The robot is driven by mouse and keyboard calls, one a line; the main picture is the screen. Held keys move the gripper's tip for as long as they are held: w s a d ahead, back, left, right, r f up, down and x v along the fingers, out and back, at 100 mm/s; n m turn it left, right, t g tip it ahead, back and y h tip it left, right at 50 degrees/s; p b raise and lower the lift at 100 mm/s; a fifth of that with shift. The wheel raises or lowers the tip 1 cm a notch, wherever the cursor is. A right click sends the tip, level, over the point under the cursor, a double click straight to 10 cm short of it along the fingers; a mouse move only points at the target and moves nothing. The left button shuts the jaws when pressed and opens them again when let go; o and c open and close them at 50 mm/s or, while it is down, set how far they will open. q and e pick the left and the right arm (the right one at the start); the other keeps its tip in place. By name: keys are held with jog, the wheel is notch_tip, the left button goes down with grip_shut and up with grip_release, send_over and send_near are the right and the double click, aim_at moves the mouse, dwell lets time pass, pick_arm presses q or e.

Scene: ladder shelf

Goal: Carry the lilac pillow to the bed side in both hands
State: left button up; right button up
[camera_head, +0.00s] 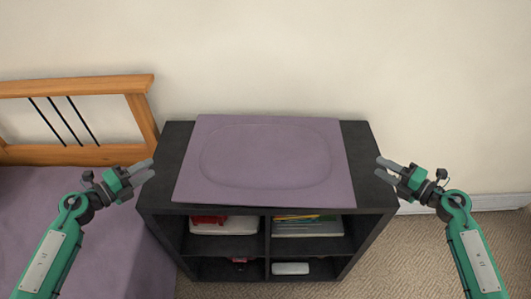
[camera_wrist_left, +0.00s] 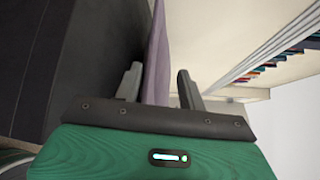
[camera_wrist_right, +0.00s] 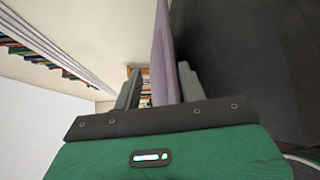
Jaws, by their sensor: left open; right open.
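The lilac pillow (camera_head: 265,160) lies flat on top of the black shelf unit (camera_head: 360,150) in the head view. My left gripper (camera_head: 146,171) is open and empty, apart from the pillow, off the unit's left side. My right gripper (camera_head: 386,170) is open and empty, off the unit's right side, also apart from the pillow. In the left wrist view the pillow's edge (camera_wrist_left: 157,55) shows between the open fingers (camera_wrist_left: 158,85). In the right wrist view the pillow's edge (camera_wrist_right: 163,50) likewise lines up between the open fingers (camera_wrist_right: 160,85).
A bed with a wooden headboard (camera_head: 90,153) and lilac bedding (camera_head: 110,250) stands to the left, close to the unit. The unit's open compartments hold a white and red item (camera_head: 222,226), books (camera_head: 305,227) and a white object (camera_head: 290,268). Carpet (camera_head: 400,260) is clear at right.

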aim_at(345, 153)
pick_arm(q)
jog(key=shift+s+a+f+m+g, duration=0.1)
jog(key=shift+a+f+m+g, duration=0.2)
jog(key=shift+f+m+g, duration=0.15)
pick_arm(e)
jog(key=shift+s+d+f+n+g, duration=0.15)
jog(key=shift+d+f+n+g, duration=0.15)
jog(key=shift+f+n+g, duration=0.15)
pick_arm(q)
jog(key=shift+r, duration=0.1)
jog(key=shift+d, duration=0.1)
pick_arm(e)
jog(key=shift+a, duration=0.1)
pick_arm(q)
jog(key=x, duration=1.3)
jog(key=shift+w+d, duration=0.25)
jog(key=shift+d, duration=0.05)
pick_arm(e)
jog(key=x, duration=1.3)
jog(key=shift+w+a, duration=0.25)
pick_arm(q)
grip_shut()
pick_arm(e)
grip_shut()
